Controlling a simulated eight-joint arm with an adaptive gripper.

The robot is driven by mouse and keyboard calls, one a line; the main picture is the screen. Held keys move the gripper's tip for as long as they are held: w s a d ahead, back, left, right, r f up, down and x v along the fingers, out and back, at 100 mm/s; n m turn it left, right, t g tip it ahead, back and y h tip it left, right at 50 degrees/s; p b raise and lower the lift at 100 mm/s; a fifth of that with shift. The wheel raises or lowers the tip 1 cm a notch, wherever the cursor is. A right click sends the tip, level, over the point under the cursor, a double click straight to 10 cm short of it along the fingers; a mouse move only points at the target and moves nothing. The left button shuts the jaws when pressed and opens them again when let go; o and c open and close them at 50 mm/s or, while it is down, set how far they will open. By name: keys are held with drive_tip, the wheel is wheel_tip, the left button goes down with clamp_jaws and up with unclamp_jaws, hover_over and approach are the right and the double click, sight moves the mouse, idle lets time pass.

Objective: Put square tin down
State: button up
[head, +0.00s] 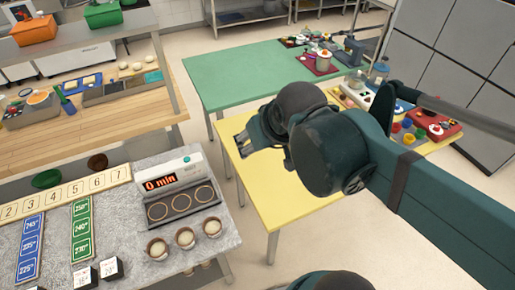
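My gripper (243,143) is over the left edge of the yellow table (262,195), pointing left. My own arm covers much of it, so I cannot tell whether its fingers are open or shut. I cannot make out a square tin at the gripper or on the bare part of the yellow table. My arm hides part of the tabletop.
A green table (240,75) adjoins the yellow one, mostly bare. Colourful trays (432,122) crowd the yellow table's far right. A grey counter (125,215) at left holds a timer (178,172) and several small bowls. The yellow table's front is clear.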

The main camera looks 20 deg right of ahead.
drive_tip(key=shift+s+a+f, duration=0.2)
drive_tip(key=shift+s+f, duration=0.1)
drive_tip(key=shift+s, duration=0.15)
drive_tip(key=shift+s+a+f, duration=0.2)
drive_tip(key=shift+s+f, duration=0.05)
drive_tip(key=shift+s, duration=0.2)
drive_tip(key=shift+o, duration=0.5)
